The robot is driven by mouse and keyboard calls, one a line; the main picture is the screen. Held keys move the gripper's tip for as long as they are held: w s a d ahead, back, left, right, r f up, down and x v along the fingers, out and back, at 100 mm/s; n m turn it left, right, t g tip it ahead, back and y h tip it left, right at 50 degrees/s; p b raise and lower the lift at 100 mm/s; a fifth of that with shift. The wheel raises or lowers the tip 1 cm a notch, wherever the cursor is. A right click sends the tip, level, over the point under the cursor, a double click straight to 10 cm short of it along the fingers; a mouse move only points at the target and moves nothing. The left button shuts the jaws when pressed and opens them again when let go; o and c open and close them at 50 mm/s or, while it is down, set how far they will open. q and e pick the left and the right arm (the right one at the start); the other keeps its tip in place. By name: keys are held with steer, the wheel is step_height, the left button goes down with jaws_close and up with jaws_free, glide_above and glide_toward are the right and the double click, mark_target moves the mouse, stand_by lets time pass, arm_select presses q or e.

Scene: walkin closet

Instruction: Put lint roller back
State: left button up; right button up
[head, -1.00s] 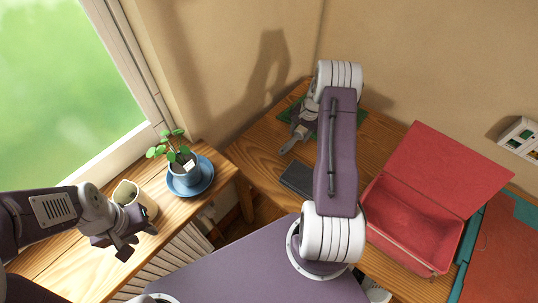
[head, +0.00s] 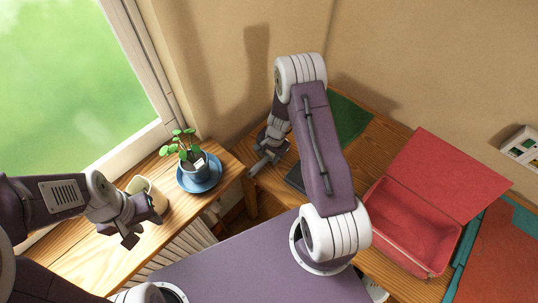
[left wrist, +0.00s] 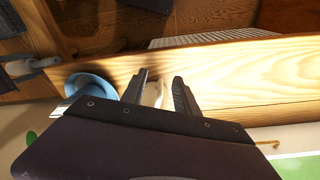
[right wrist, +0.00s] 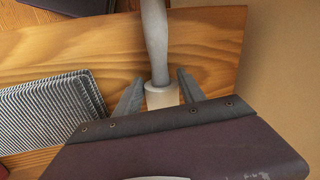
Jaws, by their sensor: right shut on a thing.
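The lint roller (right wrist: 155,40) has a grey handle and a pale roller end. In the right wrist view it lies between the fingers of my right gripper (right wrist: 158,92), which is shut on it. In the head view my right gripper (head: 264,160) is over the left end of the desk; the roller is hard to make out there. My left gripper (head: 142,228) is open over the window shelf, beside a cream cup (head: 146,190). In the left wrist view a pale surface shows between the open fingers (left wrist: 160,85), probably the cup.
A potted plant (head: 187,152) stands on a blue saucer (head: 214,181) on the window shelf (head: 90,262). A dark flat item (head: 294,179) and a green mat (head: 346,118) lie on the desk (head: 385,137). An open red box (head: 405,225) is at the right. A gap separates shelf and desk.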

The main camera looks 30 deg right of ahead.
steer(key=shift+w+d+f, duration=0.1)
steer(key=shift+d+f, duration=0.05)
steer(key=shift+d, duration=0.05)
steer(key=o, duration=1.3)
steer(key=shift+a, duration=0.1)
